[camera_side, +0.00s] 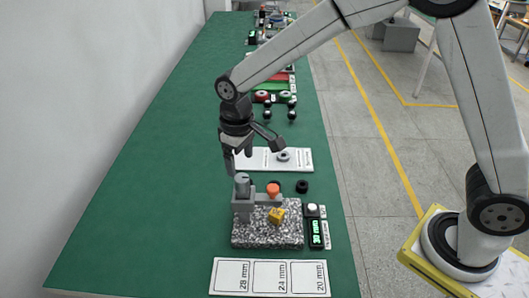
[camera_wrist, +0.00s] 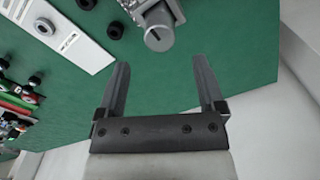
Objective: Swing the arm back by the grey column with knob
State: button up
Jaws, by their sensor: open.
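The grey column with knob (camera_side: 242,190) stands at the left of a speckled stone base (camera_side: 267,236). A grey arm (camera_side: 262,198) reaches right from the column and has an orange round top (camera_side: 273,188). A yellow block (camera_side: 276,215) sits on the base below it. My gripper (camera_side: 254,160) is open and empty, above and apart from the column. In the wrist view, the column's slotted grey top (camera_wrist: 158,38) shows beyond the gap between my open fingers (camera_wrist: 162,78). The rest of the fixture is cut off there.
A white card (camera_side: 290,157) with a grey ring lies behind the base, and a black ring (camera_side: 302,186) beside it. A display reading 30 mm (camera_side: 318,234) stands right of the base. A labelled white card (camera_side: 270,277) lies in front. The green table (camera_side: 140,200) is clear at left.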

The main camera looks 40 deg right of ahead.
aim_at(242, 177)
jog(key=shift+f, duration=3.3)
grip_shut()
